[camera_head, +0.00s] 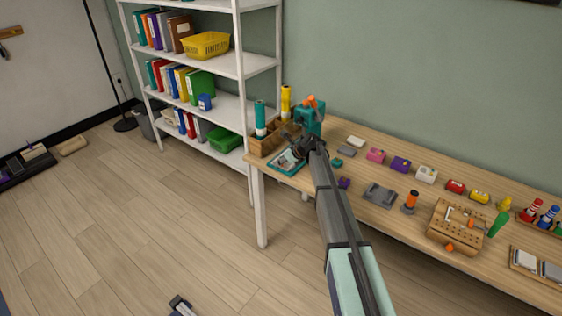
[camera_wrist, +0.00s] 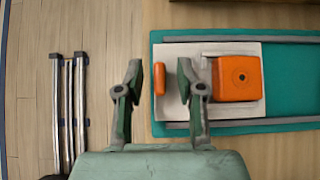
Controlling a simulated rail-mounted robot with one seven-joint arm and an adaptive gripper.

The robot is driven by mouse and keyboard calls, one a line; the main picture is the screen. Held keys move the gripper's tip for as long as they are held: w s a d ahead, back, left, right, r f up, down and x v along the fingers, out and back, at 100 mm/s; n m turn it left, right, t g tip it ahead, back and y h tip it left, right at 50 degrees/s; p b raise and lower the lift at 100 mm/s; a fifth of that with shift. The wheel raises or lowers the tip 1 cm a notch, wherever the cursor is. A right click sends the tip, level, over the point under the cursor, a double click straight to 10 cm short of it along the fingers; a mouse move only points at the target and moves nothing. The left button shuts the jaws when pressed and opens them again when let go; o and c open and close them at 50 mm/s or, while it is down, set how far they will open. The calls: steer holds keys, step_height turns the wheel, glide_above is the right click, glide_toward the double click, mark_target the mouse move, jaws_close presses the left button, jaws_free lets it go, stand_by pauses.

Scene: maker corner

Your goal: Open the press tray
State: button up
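The press tray is a pale grey plate (camera_wrist: 222,53) in the wrist view, lying between two grey rails on a teal base (camera_wrist: 290,85). A short orange handle bar (camera_wrist: 159,78) is at the plate's left end. An orange block (camera_wrist: 237,79) with a dark round mark sits over the plate's right part. My gripper (camera_wrist: 159,80) is open, one finger on each side of the handle, with gaps to both fingers. In the head view, my gripper (camera_head: 309,146) is above the left end of the table by the teal base (camera_head: 286,164), and my arm hides part of this area.
A wooden box (camera_head: 262,145) with a teal and a yellow cylinder stands behind the base. A teal machine with orange parts (camera_head: 308,116) stands at the back. Small coloured blocks and a grey holder (camera_head: 380,194) lie to the right. Floor is open on the left.

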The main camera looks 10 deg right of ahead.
steer(key=v, duration=1.2)
steer(key=s+d+f+n+g+h, duration=0.1)
steer(key=s+f+n+g+h, duration=0.15)
steer(key=s+f+n, duration=1)
steer(key=s+f+n+g+h, duration=0.2)
steer(key=s+f+n+g, duration=0.35)
steer(key=s+f, duration=1.1)
steer(key=s+f+n+g+h, duration=0.1)
steer(key=s+f+n, duration=0.3)
steer(key=s, duration=1.7)
steer(key=s+f+n+g+h, duration=0.1)
steer(key=s+f+n+g, duration=0.2)
steer(key=s, duration=1.8)
step_height(320, 180, down, 2)
steer(key=shift+s+f+n+g, duration=0.2)
steer(key=shift+n+g, duration=0.2)
steer(key=shift+n, duration=0.3)
